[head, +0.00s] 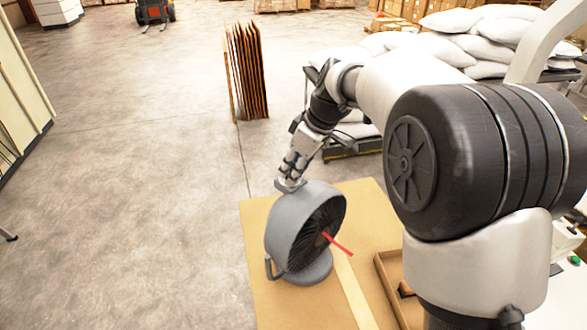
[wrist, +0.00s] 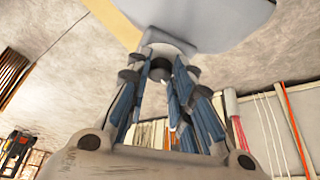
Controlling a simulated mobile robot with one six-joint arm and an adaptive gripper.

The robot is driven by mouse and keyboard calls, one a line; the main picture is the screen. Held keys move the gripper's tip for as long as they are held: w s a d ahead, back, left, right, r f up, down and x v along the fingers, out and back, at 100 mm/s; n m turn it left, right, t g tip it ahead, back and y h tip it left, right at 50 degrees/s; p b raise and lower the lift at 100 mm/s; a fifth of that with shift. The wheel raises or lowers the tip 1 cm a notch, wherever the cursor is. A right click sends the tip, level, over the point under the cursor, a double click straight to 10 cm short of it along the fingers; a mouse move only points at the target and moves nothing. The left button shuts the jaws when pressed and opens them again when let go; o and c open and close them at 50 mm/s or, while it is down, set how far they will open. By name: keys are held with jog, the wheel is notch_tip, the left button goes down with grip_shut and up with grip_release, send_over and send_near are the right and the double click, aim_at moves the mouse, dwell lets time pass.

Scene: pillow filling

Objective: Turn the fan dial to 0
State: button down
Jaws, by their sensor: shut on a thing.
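The grey round fan (head: 288,228) stands on a cardboard-coloured tabletop, with its dark grille facing right and a red strip (head: 338,244) at its front. My gripper (head: 291,184) reaches down to the top rear of the fan housing. In the wrist view the grey fan housing (wrist: 205,18) fills the top, and my gripper (wrist: 166,48) meets its edge. The fingers are closed together on the fan dial there. The dial is hidden by the fingers, so its setting cannot be read.
The brown tabletop (head: 257,290) has an open cardboard tray (head: 385,275) to the right of the fan. Folded cardboard sheets (head: 247,72) stand behind on the floor. White pillows (head: 430,48) are piled at the back right. The floor to the left is clear.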

dwell(0.4)
jog(key=c, duration=1.4)
grip_release()
jog(key=v, duration=1.2)
jog(key=s+d+f+m+t+h+b, duration=0.1)
jog(key=s+d+f+m+b, duration=0.3)
jog(key=s+f, duration=0.4)
jog(key=s+d+f+m+h+b, duration=0.1)
jog(key=s+d+f+m+b, duration=0.3)
jog(key=s+f+b, duration=0.3)
jog(key=s+d+f+m+t+h+b, duration=0.1)
jog(key=s+d+f+m+h+b, duration=0.1)
jog(key=s+f+b, duration=0.4)
jog(key=s+d+f+m, duration=0.1)
jog(key=s+f, duration=0.4)
jog(key=s, duration=0.5)
jog(key=shift+d+m+t, duration=0.3)
jog(key=shift+d+m, duration=0.1)
jog(key=shift+m, duration=0.2)
